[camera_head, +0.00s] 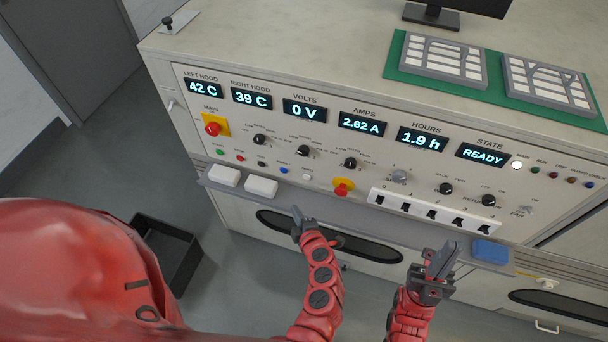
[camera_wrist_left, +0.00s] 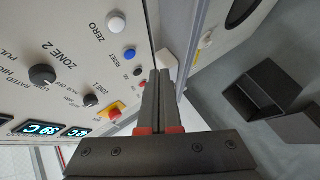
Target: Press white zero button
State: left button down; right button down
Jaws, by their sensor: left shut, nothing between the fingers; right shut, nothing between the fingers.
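The white zero button (camera_head: 307,177) is a small round button low on the panel, right of the blue button (camera_head: 284,170). In the left wrist view the white button (camera_wrist_left: 117,24) stands out beside the word ZERO. My left gripper (camera_head: 296,212) is shut and empty, just in front of the panel's ledge and below the white button. In the left wrist view its closed fingers (camera_wrist_left: 158,75) are apart from the white button. My right gripper (camera_head: 447,254) is shut and empty, farther right near the blue block.
The ledge (camera_head: 340,213) juts out below the buttons and carries white blocks (camera_head: 261,187) at left and a blue block (camera_head: 490,251) at right. A red knob on yellow (camera_head: 343,187) and a row of switches (camera_head: 432,213) are right of the button. A black bin (camera_head: 165,252) stands on the floor.

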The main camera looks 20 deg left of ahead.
aim_at(307, 176)
pick_arm(q)
jog(key=w+b, duration=0.1)
jog(key=w, duration=0.6)
jog(key=shift+w+b, duration=0.35)
jog(key=shift+b, duration=0.05)
jog(key=shift+w, duration=0.55)
jog(key=shift+w, duration=0.15)
dwell(1.4)
jog(key=shift+w+d, duration=0.1)
jog(key=shift+w, duration=0.2)
jog(key=shift+w, duration=0.35)
dwell(0.6)
jog(key=shift+s, duration=0.1)
jog(key=shift+s+p, duration=0.3)
jog(key=shift+s, duration=0.4)
